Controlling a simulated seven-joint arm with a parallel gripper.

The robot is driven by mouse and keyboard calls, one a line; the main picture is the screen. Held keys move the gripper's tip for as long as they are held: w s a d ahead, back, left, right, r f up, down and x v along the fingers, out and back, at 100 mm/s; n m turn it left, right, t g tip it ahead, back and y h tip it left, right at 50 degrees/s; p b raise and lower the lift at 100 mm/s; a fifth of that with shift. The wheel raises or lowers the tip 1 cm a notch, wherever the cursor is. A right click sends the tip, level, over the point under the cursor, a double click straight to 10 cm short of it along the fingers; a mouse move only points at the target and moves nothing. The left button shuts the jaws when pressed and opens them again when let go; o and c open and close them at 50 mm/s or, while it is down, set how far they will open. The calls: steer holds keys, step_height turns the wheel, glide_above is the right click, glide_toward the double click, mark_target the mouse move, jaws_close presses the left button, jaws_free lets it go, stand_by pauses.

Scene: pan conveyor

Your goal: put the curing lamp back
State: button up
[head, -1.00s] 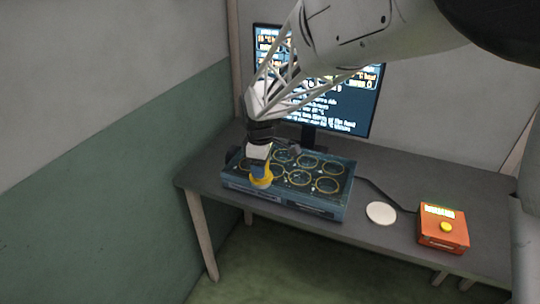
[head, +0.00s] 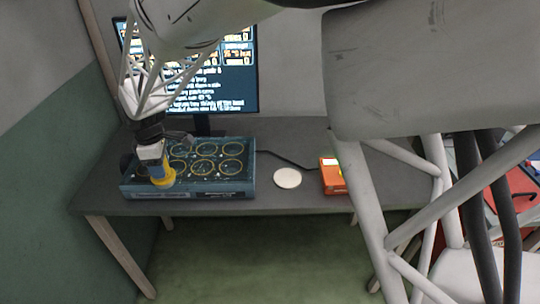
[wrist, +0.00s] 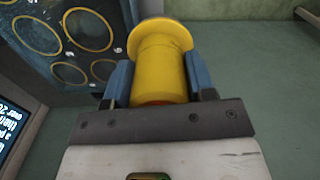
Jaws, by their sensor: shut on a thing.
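The curing lamp, seemingly the yellow flanged cylinder (head: 163,180), is held in my gripper (head: 158,168) at the front left of a dark blue box with yellow rings (head: 238,184). In the wrist view the yellow lamp (wrist: 159,62) sits between the two blue fingers of my gripper (wrist: 158,82), its wide flange pointing away from the palm. I cannot tell whether the lamp touches the box top. A round white disc (head: 287,178) lies flat and bare on the table, right of the box.
The grey table (head: 290,204) also bears an orange box (head: 333,178) with a lit display, right of the disc. A monitor (head: 215,75) stands behind the ringed box. A cable runs behind the disc. A green-and-grey wall is at the left.

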steer(key=w+d+r+m, duration=0.2)
steer(key=w+d+m, duration=0.3)
steer(key=w+d, duration=0.6)
steer(key=w+d+r+m, duration=0.2)
steer(key=w+d+m, duration=0.45)
steer(key=d, duration=0.85)
steer(key=w+d+r+m, duration=0.2)
steer(key=w+d+m, duration=0.3)
steer(key=w+d, duration=0.6)
steer(key=s+f+n, duration=0.4)
steer(key=s+n, duration=0.1)
steer(key=s, duration=0.5)
steer(key=s+d+f+n, duration=0.1)
steer(key=s+f+n, duration=0.3)
steer(key=s, duration=0.7)
steer(key=s+d+f+n, duration=0.1)
steer(key=s+f+n, duration=0.3)
steer(key=s+n, duration=0.3)
steer(key=s, duration=0.4)
steer(key=shift+f+n, duration=0.15)
steer(key=shift+n, duration=0.2)
steer(key=shift+w+d, duration=0.1)
steer(key=w+a+f, duration=0.1)
steer(key=w+a, duration=0.1)
steer(key=w, duration=1.3)
steer(key=shift+w+f, duration=0.25)
steer(key=shift+w, duration=0.15)
